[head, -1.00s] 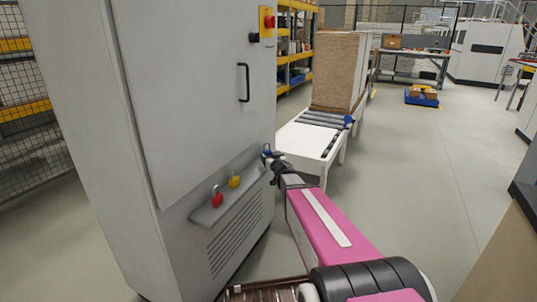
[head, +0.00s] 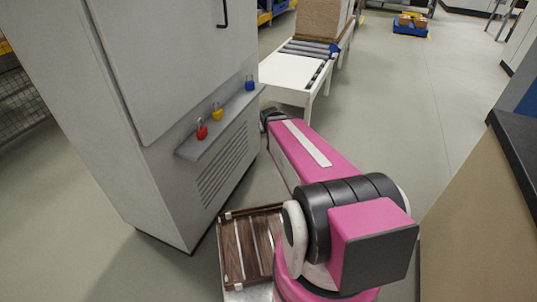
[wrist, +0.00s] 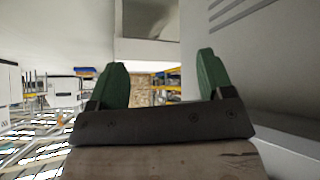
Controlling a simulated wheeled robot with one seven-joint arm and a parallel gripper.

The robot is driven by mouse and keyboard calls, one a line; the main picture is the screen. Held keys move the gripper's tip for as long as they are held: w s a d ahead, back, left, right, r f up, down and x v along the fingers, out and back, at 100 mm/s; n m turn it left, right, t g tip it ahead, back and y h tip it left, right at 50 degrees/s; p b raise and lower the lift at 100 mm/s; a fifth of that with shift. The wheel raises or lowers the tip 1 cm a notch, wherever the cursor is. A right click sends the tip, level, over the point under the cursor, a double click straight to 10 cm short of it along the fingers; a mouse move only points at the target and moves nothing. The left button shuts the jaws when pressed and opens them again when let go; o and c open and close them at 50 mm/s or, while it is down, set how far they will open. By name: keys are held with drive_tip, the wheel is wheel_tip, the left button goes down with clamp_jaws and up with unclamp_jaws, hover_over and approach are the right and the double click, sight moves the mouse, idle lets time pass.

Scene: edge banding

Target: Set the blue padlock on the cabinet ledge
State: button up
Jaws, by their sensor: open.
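The blue padlock (head: 250,83) stands upright at the far right end of the grey cabinet ledge (head: 228,118) in the head view. My gripper (wrist: 163,62) shows in the wrist view with two green fingers spread apart and nothing between them. The fingers cannot be made out there. The blue padlock cannot be made out in the wrist view.
A yellow padlock (head: 217,113) and a red padlock (head: 202,130) stand on the ledge, left of the blue one. The tall grey cabinet (head: 150,140) fills the left. A white roller table (head: 288,72) stands behind. A slatted brown surface (head: 250,245) lies by my base.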

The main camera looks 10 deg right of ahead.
drive_tip(key=s+a+f+g+y, duration=0.1)
drive_tip(key=s+a+g, duration=0.1)
drive_tip(key=s, duration=0.4)
drive_tip(key=s+a+f+n+g, duration=0.1)
drive_tip(key=s+a+f+g, duration=0.1)
drive_tip(key=s+g, duration=0.3)
drive_tip(key=shift+s+g+y, duration=0.3)
drive_tip(key=shift+s+y, duration=0.1)
drive_tip(key=shift+s, duration=0.85)
